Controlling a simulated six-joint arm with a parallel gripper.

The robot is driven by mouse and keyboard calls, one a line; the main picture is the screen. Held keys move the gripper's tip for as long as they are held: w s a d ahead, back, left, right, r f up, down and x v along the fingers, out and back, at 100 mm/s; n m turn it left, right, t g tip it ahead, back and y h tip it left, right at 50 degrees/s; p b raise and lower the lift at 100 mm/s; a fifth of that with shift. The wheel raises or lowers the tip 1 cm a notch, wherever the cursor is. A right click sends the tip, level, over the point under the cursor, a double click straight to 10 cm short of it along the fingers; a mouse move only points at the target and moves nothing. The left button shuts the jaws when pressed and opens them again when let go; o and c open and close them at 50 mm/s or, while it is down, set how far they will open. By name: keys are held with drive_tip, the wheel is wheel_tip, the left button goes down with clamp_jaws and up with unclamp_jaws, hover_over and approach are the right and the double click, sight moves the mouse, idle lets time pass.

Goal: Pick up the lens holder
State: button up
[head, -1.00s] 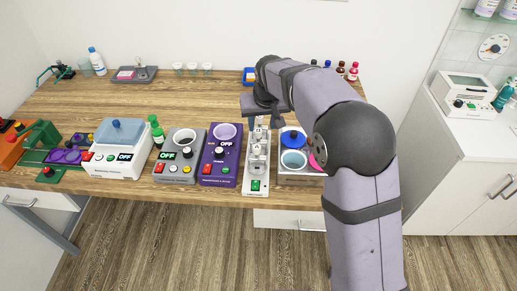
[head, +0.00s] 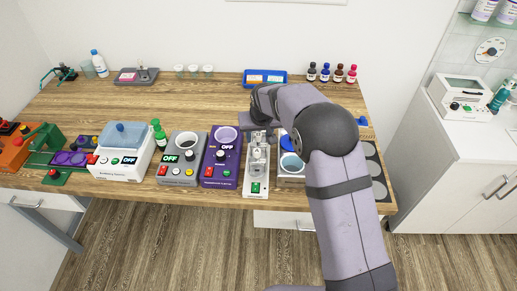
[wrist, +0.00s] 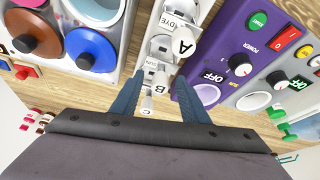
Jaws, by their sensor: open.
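A narrow white device (head: 256,172) with a clear upper part and a green button stands near the table's front edge. In the wrist view its white parts marked A (wrist: 185,45), B and C line up at and between my fingers. I cannot tell which part, if any, is the lens holder. My gripper (wrist: 160,76) is open, with its two blue fingers spread around the line of white parts at the device's far end. I cannot tell whether they touch it. In the head view my wrist hides that end and the fingers.
A purple unit (head: 221,170) stands close on the left, then a grey unit (head: 181,170) and a white blue-lidded box (head: 121,163). A pot box (head: 291,178) is close on the right, partly hidden by my arm. A blue tray (head: 265,86) and several bottles stand at the back.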

drive_tip(key=shift+c, duration=0.6)
clamp_jaws()
wheel_tip(320, 180, up, 10)
drive_tip(key=b, duration=0.3)
drive_tip(key=w+a+n+y+p, duration=0.1)
drive_tip(key=w+a+n+p, duration=0.3)
drive_tip(key=a+p, duration=0.8)
drive_tip(key=w+p, duration=0.1)
drive_tip(key=p, duration=0.2)
drive_tip(key=shift+w+a+y, duration=0.15)
drive_tip(key=shift+w+y, duration=0.15)
drive_tip(key=shift+w, duration=0.05)
